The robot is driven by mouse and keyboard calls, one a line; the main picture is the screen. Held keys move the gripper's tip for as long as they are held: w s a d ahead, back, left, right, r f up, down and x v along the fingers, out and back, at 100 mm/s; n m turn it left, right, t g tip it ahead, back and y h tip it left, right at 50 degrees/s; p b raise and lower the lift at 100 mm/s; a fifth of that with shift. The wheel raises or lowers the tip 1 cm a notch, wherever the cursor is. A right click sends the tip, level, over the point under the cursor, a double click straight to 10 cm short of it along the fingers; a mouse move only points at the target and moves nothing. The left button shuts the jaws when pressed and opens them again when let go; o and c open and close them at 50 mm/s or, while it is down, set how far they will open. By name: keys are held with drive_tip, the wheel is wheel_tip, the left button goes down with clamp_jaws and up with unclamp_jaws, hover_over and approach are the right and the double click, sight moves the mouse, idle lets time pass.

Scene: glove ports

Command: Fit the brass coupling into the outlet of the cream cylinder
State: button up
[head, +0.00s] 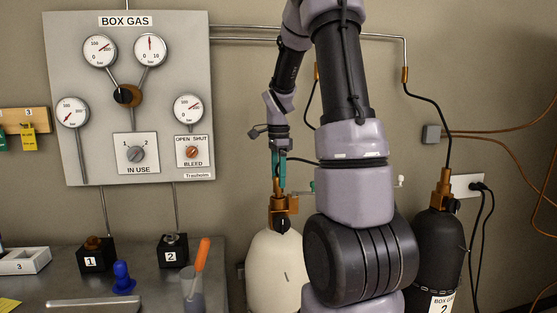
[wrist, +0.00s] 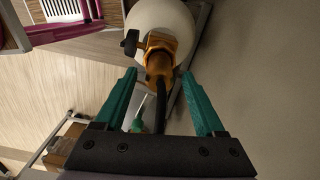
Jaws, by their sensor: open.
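The cream cylinder (head: 278,262) stands upright below my arm, with a brass valve (head: 290,204) and a black knob on top. In the wrist view the cream cylinder (wrist: 164,17) is at the top, with its brass valve (wrist: 164,42) below. The brass coupling (wrist: 157,63), on the end of a black hose (wrist: 160,100), is at the valve; I cannot tell whether it is fully seated. My gripper (wrist: 159,76) is open, one teal finger on either side of the coupling and hose, with gaps visible. In the head view my gripper (head: 279,184) is just above the valve.
A black cylinder (head: 436,255) labelled 2, with its own brass valve and hose, stands at right. The gauge panel (head: 110,150) is on the wall. The bench (head: 150,290) at left holds black blocks 1 and 2, a blue object and a cup with an orange-handled tool.

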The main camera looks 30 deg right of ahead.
wheel_tip(320, 180, up, 10)
drive_tip(key=s+a+r+n+t+y, duration=0.1)
drive_tip(key=s+a+r+n+t, duration=0.1)
drive_tip(key=s+a+n, duration=0.4)
drive_tip(key=s+a+r+n+t+y, duration=0.1)
drive_tip(key=s+a+r+n+t, duration=0.2)
drive_tip(key=s, duration=1)
drive_tip(key=a+n+t, duration=0.2)
drive_tip(key=a+n, duration=0.2)
drive_tip(key=n, duration=0.2)
drive_tip(key=shift+s+a+r, duration=0.25)
drive_tip(key=shift+s, duration=0.05)
